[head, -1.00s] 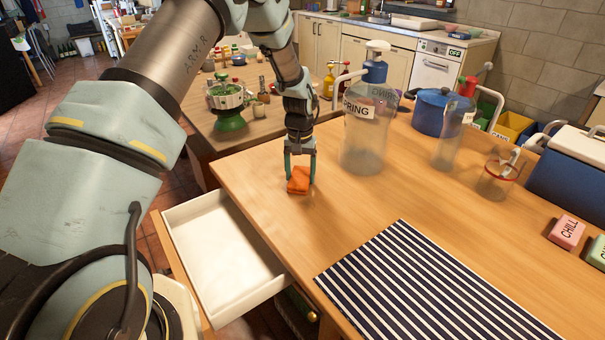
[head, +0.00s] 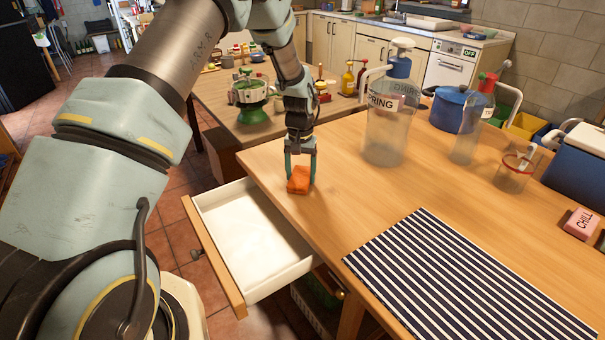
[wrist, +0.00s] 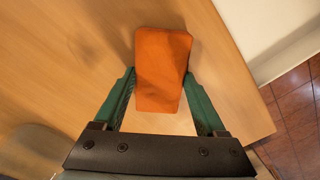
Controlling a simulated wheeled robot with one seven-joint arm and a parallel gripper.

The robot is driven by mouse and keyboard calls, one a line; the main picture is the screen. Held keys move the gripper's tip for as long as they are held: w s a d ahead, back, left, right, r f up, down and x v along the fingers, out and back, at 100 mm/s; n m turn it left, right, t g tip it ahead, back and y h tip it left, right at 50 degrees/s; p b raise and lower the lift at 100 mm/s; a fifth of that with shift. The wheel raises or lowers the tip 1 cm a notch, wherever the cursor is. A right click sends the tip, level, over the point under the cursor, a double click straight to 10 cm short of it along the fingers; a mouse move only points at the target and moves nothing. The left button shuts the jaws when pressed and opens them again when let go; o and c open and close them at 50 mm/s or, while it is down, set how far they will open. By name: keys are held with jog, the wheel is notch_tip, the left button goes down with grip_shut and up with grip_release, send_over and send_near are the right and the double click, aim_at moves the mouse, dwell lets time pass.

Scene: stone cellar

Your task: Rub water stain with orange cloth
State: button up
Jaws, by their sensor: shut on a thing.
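The orange cloth (head: 299,180) is a folded block on the wooden table, near its left edge. My gripper (head: 300,168) points down over it and is shut on it, with one teal finger on each side. In the wrist view the cloth (wrist: 162,70) sits between the fingers of my gripper (wrist: 162,95), its far end reaching beyond them. I cannot make out a water stain in either view; the cloth and gripper hide the wood beneath them.
An open, empty white drawer (head: 250,232) juts out left of the table (head: 330,215). A clear pump jug (head: 388,130) stands right of my gripper, with a blue pot (head: 452,110) behind. A striped mat (head: 470,280) lies at the front. Bare wood lies between.

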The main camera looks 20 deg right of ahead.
jog(key=shift+r+p, duration=2.2)
jog(key=shift+r, duration=1.9)
jog(key=shift+a+f, duration=0.1)
